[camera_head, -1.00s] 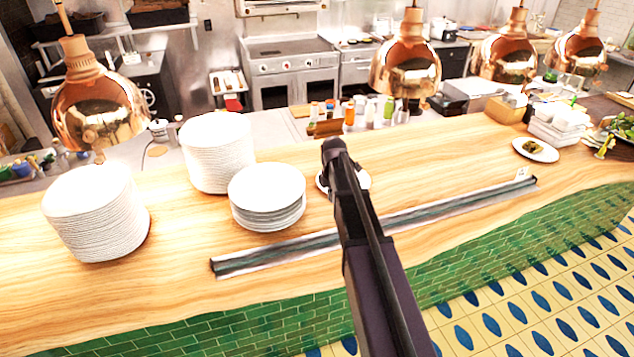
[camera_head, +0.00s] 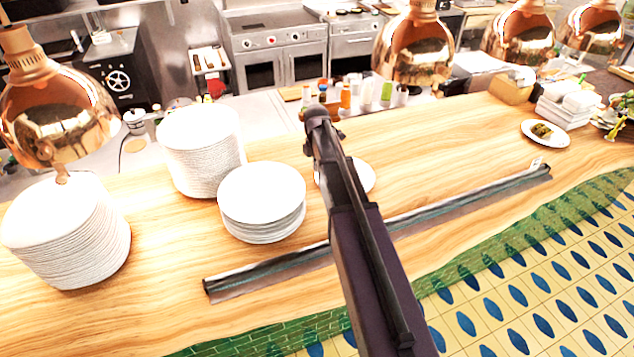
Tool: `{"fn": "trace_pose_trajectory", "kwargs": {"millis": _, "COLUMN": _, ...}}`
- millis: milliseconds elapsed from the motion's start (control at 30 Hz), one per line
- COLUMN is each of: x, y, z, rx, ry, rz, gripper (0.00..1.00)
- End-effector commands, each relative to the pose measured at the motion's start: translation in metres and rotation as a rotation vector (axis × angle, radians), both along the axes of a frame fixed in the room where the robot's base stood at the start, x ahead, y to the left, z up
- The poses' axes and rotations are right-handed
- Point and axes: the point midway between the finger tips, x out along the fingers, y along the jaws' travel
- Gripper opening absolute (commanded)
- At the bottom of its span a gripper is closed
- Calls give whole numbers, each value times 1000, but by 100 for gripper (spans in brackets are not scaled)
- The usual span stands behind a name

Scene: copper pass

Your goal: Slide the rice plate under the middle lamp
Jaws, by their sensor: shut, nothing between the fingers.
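A white plate (camera_head: 362,176) lies flat on the wooden counter, mostly hidden behind my dark arm; only its right part and a sliver at the left show. I cannot see whether it holds rice. Copper lamps hang in a row over the counter: one at the left (camera_head: 55,105), one near the centre (camera_head: 412,50), and two at the right (camera_head: 519,40), (camera_head: 592,28). The centre lamp is behind and to the right of the plate. My arm reaches up across the plate from the bottom. My gripper is hidden behind the arm's end, so its contact with the plate cannot be seen.
White plate stacks stand on the left: tall ones (camera_head: 66,235), (camera_head: 198,155) and a lower one (camera_head: 260,205). A long dark strip (camera_head: 270,274) lies along the counter's front. The counter between centre and right is clear.

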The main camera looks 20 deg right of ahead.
Motion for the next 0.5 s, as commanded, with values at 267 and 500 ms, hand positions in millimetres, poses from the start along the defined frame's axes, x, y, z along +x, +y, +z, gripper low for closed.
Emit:
{"fn": "trace_pose_trajectory", "kwargs": {"millis": 267, "x": -1, "y": -4, "z": 0, "rx": 0, "ry": 0, "rz": -6, "gripper": 0}}
{"fn": "trace_pose_trajectory", "kwargs": {"millis": 500, "x": -1, "y": -6, "z": -1, "rx": 0, "ry": 0, "rz": -9, "gripper": 0}}
